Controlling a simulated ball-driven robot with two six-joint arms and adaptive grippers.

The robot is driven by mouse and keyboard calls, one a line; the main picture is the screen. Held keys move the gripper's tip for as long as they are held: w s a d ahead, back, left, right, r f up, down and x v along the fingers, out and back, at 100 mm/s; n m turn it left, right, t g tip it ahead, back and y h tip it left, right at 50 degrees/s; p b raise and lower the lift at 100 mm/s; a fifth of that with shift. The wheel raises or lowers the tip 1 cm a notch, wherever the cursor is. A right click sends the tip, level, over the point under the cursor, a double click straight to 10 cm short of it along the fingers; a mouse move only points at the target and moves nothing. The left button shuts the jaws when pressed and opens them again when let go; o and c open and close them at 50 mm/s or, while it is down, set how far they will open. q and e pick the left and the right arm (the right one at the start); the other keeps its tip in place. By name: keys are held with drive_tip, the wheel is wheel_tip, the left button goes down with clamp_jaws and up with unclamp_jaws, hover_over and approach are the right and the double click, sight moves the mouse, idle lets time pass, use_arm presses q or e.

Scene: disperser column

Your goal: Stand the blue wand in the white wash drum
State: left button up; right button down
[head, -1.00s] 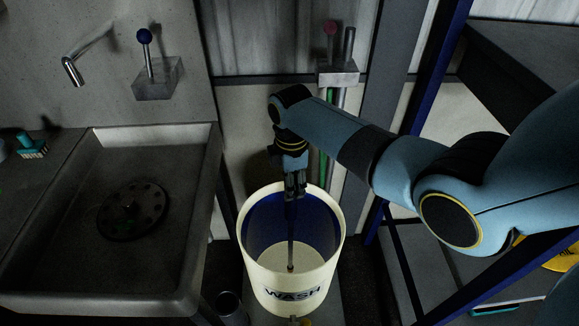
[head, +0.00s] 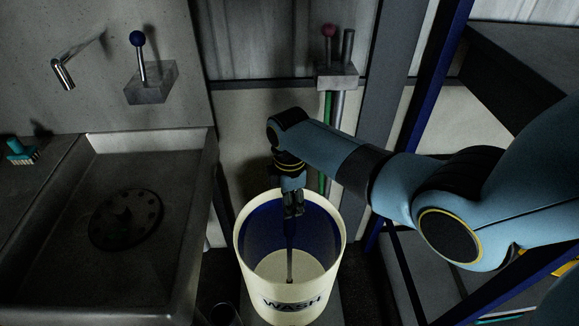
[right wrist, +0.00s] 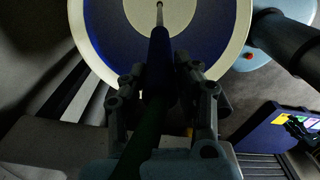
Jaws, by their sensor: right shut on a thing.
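The white wash drum (head: 293,303) stands on the floor right of the sink, with a dark blue inside and the word WASH on its front. My right gripper (head: 293,212) is over the drum's mouth at its back part, shut on the blue wand (head: 289,240). The wand hangs about upright, its thin shaft pointing down inside the drum; whether its tip touches the drum's floor I cannot tell. In the right wrist view the gripper (right wrist: 161,85) closes around the wand's dark blue handle (right wrist: 159,60), with the drum (right wrist: 85,50) beyond. My left gripper is out of view.
A grey sink (head: 190,250) with a dark round disc (head: 126,218) lies to the left. A blue-knobbed lever block (head: 150,83) and a spout (head: 63,75) are above it. A blue frame post (head: 425,95) stands right.

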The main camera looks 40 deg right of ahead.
drive_tip(key=c, duration=0.9)
unclamp_jaws()
drive_tip(key=shift+r, duration=0.1)
